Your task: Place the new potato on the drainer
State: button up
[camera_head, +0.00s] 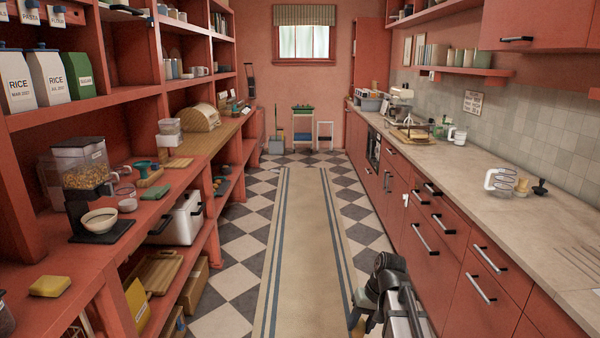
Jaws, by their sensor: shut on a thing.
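My gripper (358,315) is low at the bottom of the view, over the floor runner and left of the right-hand cabinets. It is shut on a small yellowish-tan thing, which looks like the new potato (355,324); the picture's lower edge and my arm hide part of it. The drainer (580,260) shows as slanted grooves in the right counter's surface at the right edge of the view. Its visible part is bare. My gripper is well to the left of it and apart from it.
The right counter (470,185) has a clear stretch before the grooves. Crowded shelves (60,250) line the left.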

jog(key=s+f, duration=0.4)
jog(key=f, duration=0.1)
jog(key=shift+s, duration=0.15)
jog(key=shift+d+f, duration=0.1)
jog(key=shift+d, duration=0.05)
